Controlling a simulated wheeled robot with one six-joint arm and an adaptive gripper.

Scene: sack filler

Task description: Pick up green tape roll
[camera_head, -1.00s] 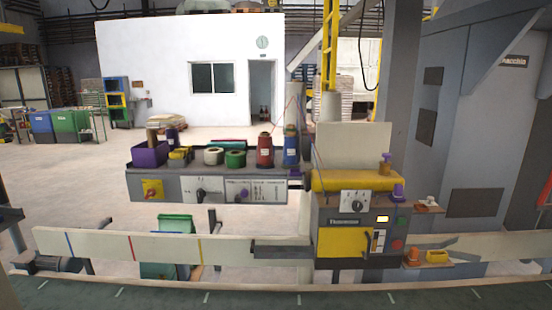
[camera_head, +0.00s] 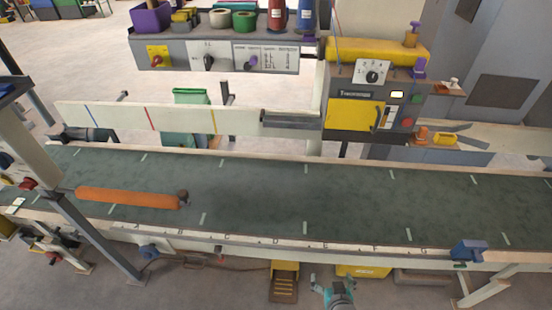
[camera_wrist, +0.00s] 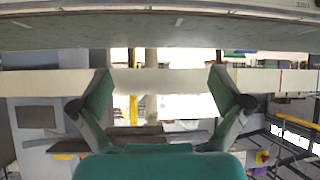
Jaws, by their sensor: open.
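The green tape roll (camera_head: 244,20) lies flat on the grey shelf of the machine across the conveyor, near the top edge of the head view. A white tape roll (camera_head: 220,18) lies just left of it. My gripper (camera_head: 335,288) shows at the bottom of the head view, on the near side of the conveyor and far from the roll. In the wrist view my gripper (camera_wrist: 161,85) has its two teal fingers spread wide with nothing between them. I cannot make out the green tape roll in the wrist view, which looks upside down.
The conveyor belt (camera_head: 260,190) lies between my gripper and the shelf. An orange roll-shaped bar (camera_head: 128,198) lies on its left part. A red spool (camera_head: 276,14) and a purple bin (camera_head: 152,17) flank the rolls. A yellow-fronted control box (camera_head: 356,117) stands right of the shelf.

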